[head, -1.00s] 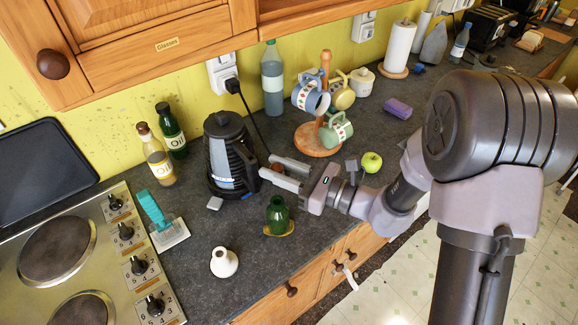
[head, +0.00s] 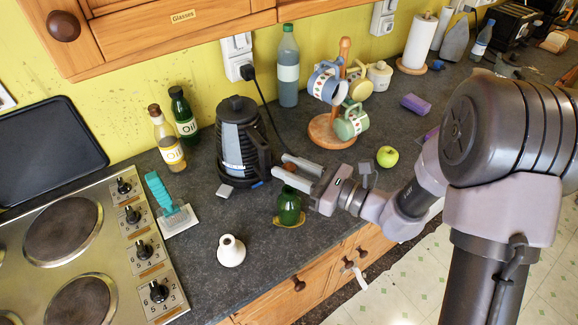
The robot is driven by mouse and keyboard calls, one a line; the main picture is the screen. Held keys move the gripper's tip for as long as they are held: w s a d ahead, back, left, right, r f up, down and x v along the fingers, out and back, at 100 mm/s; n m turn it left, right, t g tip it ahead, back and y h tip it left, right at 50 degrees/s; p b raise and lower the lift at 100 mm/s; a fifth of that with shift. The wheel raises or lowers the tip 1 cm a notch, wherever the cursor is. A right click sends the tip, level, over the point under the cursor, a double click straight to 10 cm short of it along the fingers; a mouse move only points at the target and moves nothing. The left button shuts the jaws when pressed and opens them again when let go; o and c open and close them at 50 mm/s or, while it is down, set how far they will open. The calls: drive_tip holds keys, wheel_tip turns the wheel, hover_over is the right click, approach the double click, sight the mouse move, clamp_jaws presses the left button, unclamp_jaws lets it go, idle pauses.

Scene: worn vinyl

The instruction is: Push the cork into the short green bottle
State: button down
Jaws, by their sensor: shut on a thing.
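The short green bottle (head: 289,210) stands upright on a small ochre dish (head: 303,221) near the counter's front edge. My gripper (head: 283,168) reaches in from the right, with its fingers just above and behind the bottle's top in the picture. It is shut on the cork (head: 290,168), a small brown piece showing between the fingers. The cork appears apart from the bottle mouth. The lower finger and the gripper body lie close to the neck, and the exact alignment and height cannot be told from this view.
A black kettle (head: 238,140) stands just left of my gripper. A white vase (head: 231,252) is front left of the bottle. A mug tree (head: 325,128) and a green apple (head: 387,156) are behind and right.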

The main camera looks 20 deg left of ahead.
drive_tip(key=shift+f+b, duration=0.85)
drive_tip(key=shift+f, duration=0.3)
drive_tip(key=shift+f+b, duration=0.35)
drive_tip(key=shift+f, duration=0.05)
drive_tip(key=shift+f+b, duration=1.05)
drive_tip(key=shift+f, duration=0.1)
drive_tip(key=c, duration=0.7)
unclamp_jaws()
drive_tip(key=shift+d, duration=0.15)
drive_tip(key=shift+b+v, duration=0.4)
drive_tip(key=shift+v, duration=1.75)
